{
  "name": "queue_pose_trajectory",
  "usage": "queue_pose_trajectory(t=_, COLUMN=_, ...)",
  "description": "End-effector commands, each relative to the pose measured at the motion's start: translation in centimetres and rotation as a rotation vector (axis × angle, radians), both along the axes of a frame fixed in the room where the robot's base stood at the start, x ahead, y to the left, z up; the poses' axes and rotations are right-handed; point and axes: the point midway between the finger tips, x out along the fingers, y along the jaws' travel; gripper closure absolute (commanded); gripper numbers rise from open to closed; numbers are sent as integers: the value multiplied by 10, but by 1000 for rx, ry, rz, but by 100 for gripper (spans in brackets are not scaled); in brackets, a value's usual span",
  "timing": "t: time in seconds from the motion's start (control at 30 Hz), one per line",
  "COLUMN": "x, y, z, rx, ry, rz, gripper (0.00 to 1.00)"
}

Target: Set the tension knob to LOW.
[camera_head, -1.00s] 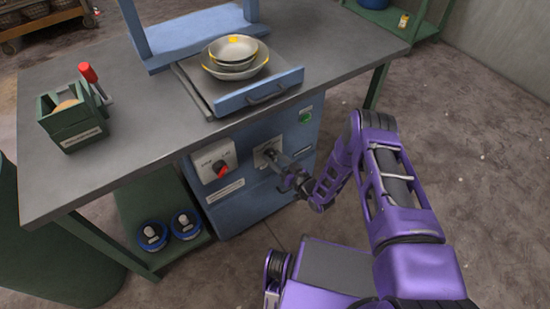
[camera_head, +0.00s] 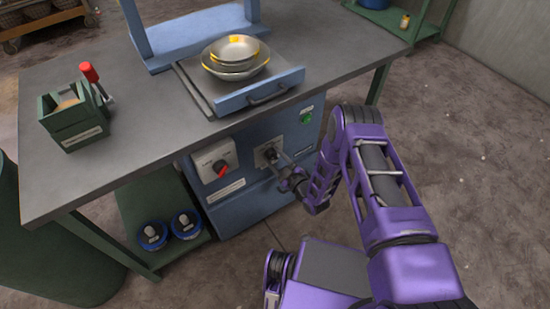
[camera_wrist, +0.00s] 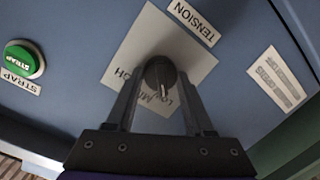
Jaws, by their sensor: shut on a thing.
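The tension knob (camera_wrist: 158,73) is dark and round, on a light plate (camera_wrist: 193,68) beside a TENSION label (camera_wrist: 193,20) in the wrist view. Its white pointer line points down the picture toward the printed settings. The lettering is partly covered, so I cannot tell exactly which setting it marks. My gripper (camera_wrist: 160,80) is shut on the knob, one finger on each side. In the head view my gripper (camera_head: 277,163) reaches the plate on the front of the blue cabinet (camera_head: 245,207), and the knob is mostly hidden.
The green STRAP button (camera_head: 306,117) is to the right. A blue-fronted drawer (camera_head: 260,96) with stacked bowls (camera_head: 236,57) juts out above. Open floor lies to the right.

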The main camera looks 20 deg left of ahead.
Motion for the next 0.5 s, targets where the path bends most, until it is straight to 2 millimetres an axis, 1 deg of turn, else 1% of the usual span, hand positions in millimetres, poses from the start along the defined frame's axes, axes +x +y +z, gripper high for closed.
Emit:
queue_pose_trajectory(t=0.2, x=0, y=1, z=0, rx=-34, ry=-42, rz=2, gripper=100)
queue_pose_trajectory(t=0.5, x=0, y=1, z=0, rx=-44, ry=-53, rz=2, gripper=100)
